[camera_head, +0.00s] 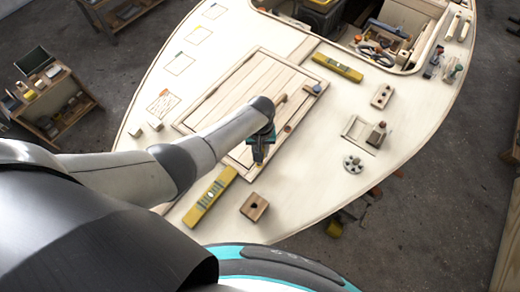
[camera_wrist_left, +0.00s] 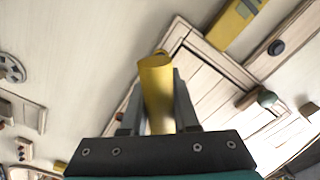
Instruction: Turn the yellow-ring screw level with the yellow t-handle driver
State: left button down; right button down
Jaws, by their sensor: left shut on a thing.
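My left gripper (camera_head: 261,150) is over the near right part of the planked hatch panel (camera_head: 237,85) on the pale plywood deck. In the left wrist view the gripper (camera_wrist_left: 157,100) is shut on a yellow piece, apparently the yellow t-handle driver (camera_wrist_left: 155,78), whose rounded end stands out past the fingertips. The rest of the driver is hidden by the fingers. I cannot make out the yellow-ring screw in either view. My right gripper is not in view.
Yellow spirit levels lie below (camera_head: 210,196) and above right (camera_head: 337,66) of the panel. A wooden block with a hole (camera_head: 254,207), a grey holed disc (camera_head: 353,164) and a two-hole block (camera_head: 382,96) sit on the deck. An open cockpit holds tools (camera_head: 385,45).

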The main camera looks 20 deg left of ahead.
pick_arm(q)
jog(key=shift+s+a+f+m, duration=0.1)
jog(key=shift+m, duration=1)
jog(key=m, duration=0.3)
jog(key=shift+s+m, duration=0.1)
jog(key=shift+m, duration=1.2)
jog(key=shift+m, duration=1.2)
jog(key=m, duration=0.3)
jog(key=shift+w+m, duration=0.2)
jog(key=shift+m, duration=0.1)
